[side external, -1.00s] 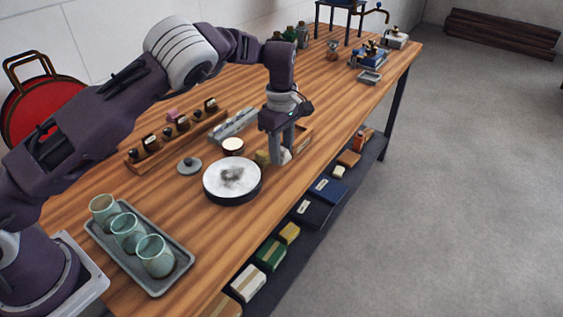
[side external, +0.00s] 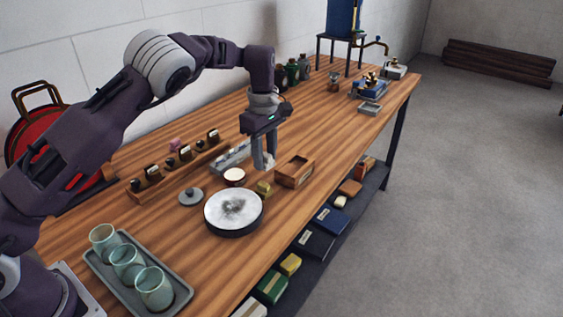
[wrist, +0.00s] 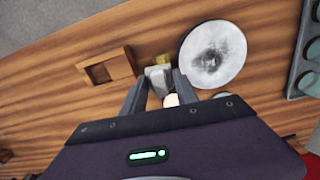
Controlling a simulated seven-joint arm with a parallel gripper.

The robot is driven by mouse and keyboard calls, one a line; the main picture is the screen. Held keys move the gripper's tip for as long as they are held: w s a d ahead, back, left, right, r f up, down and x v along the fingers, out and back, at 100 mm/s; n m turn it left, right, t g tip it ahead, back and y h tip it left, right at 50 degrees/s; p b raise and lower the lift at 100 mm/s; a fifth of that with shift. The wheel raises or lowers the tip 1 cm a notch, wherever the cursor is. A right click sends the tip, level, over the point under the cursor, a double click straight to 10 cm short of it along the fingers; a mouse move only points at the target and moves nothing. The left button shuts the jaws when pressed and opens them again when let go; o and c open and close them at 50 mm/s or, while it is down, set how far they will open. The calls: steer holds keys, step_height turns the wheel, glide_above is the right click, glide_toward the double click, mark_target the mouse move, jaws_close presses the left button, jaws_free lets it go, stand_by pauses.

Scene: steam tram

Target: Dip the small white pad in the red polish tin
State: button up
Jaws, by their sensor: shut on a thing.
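My gripper (side external: 263,165) is shut on a small pale pad (wrist: 158,80), which shows between the fingertips in the wrist view. In the side view the pad (side external: 268,165) is held above the bench, to the right of a small round tin (side external: 234,178) with a cream-coloured top and a darker side. In the wrist view the tin (wrist: 171,100) is partly hidden behind my gripper, close to the fingers. The pad appears apart from the tin. A grey knobbed lid (side external: 191,196) lies on the bench to the left of the tin.
A round white dish (side external: 222,208) with a grey smudge stands in front of the tin. A yellowish block (side external: 264,188) and an open wooden box (side external: 295,181) are close by. A grey slotted holder (side external: 228,160) and a bottle rack (side external: 170,175) stand behind. A cup tray (side external: 172,304) is front left.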

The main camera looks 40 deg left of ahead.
glide_above(235, 174)
steer(key=shift+a+f, duration=0.1)
steer(key=shift+f, duration=3.05)
steer(key=shift+f, duration=0.55)
step_height(235, 174, up, 7)
